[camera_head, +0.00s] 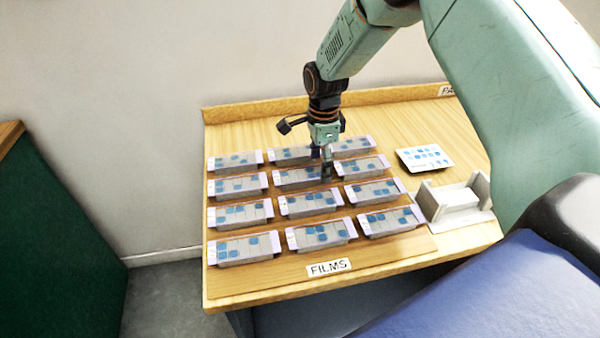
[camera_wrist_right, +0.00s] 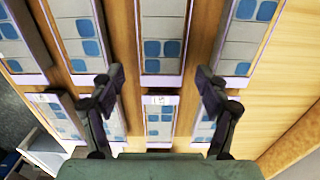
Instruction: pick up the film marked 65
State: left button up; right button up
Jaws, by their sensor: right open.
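Grey film trays with blue squares lie in three columns and several rows on the wooden table; their small labels are too blurred for me to tell which is marked 65. My right gripper (camera_head: 322,168) is open over the middle column, at the second-row film (camera_head: 290,178), and partly hides it. In the right wrist view, the open fingers of my right gripper (camera_wrist_right: 157,85) straddle the middle column. A film with a small white label (camera_wrist_right: 160,118) lies between and below them, and another film (camera_wrist_right: 162,45) lies above it in the picture. Nothing is held. My left gripper is not in view.
A "FILMS" sign (camera_head: 329,267) lies at the table's front edge. A white card with blue squares (camera_head: 424,158) and a white holder with upright sides (camera_head: 455,203) are on the right. A raised wooden rim (camera_head: 270,108) runs along the back. Neighbouring films sit close together.

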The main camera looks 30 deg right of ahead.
jog(key=shift+d+f, duration=0.15)
jog(key=shift+a, duration=0.2)
jog(key=shift+d+f, duration=0.1)
jog(key=shift+f, duration=0.05)
jog(key=c, duration=1)
